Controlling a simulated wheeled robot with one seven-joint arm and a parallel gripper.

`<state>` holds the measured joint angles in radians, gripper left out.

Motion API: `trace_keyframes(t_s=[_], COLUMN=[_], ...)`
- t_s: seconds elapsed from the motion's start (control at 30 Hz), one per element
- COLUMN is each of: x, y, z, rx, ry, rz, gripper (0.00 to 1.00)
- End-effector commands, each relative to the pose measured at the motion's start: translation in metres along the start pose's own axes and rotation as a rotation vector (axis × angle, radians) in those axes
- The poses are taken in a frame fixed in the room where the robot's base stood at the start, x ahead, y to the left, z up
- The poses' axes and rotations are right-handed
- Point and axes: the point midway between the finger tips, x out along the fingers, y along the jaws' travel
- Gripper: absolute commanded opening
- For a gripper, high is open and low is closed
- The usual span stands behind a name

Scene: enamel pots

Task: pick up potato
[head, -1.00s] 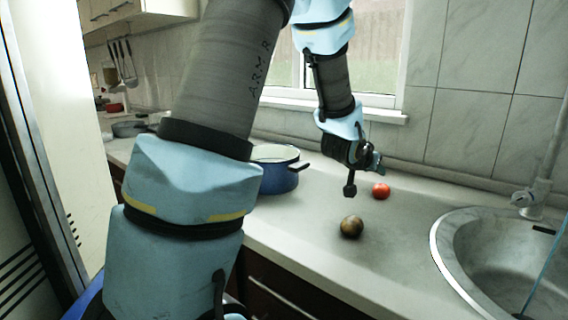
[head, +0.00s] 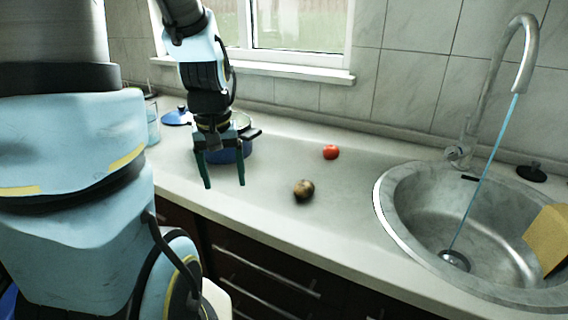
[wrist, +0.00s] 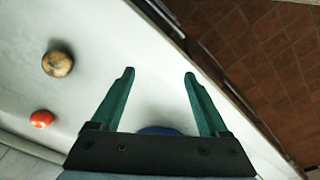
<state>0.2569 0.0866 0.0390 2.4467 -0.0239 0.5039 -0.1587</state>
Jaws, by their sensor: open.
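The brown potato (head: 303,190) lies on the light countertop, between the pot and the sink in the head view. It also shows at the upper left of the wrist view (wrist: 58,63). My gripper (head: 224,186) is open and empty, with its two green fingers pointing down, to the left of the potato and apart from it. In the wrist view my gripper's fingertips (wrist: 159,74) are spread over bare counter, and the potato is off to the left of them.
A red tomato (head: 331,152) lies behind the potato. A blue pot (head: 238,152) stands behind my gripper, partly hidden by it. A round sink (head: 405,245) with running water and a yellow sponge (head: 549,236) is at right. The counter's front edge is close to my gripper.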

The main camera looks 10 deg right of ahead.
Motion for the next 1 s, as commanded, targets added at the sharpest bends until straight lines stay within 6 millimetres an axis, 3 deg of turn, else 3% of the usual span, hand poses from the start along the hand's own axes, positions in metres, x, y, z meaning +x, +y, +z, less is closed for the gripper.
trace_keyframes(t_s=[0.03,0.17,0.3,0.5,0.67,1.0], x=[-0.008,-0.019,-0.03,-0.039,-0.034,0.012], y=[0.021,0.071,0.124,0.173,0.184,0.182], z=[-0.011,-0.03,-0.04,-0.043,-0.041,-0.036], rx=[-0.006,-0.061,-0.117,-0.168,-0.183,-0.185], ry=[-0.012,-0.046,-0.075,-0.095,-0.101,-0.101], rz=[0.004,0.002,-0.011,-0.031,-0.038,-0.038], gripper=[0.85,0.98,0.98,0.98,0.98,0.98])
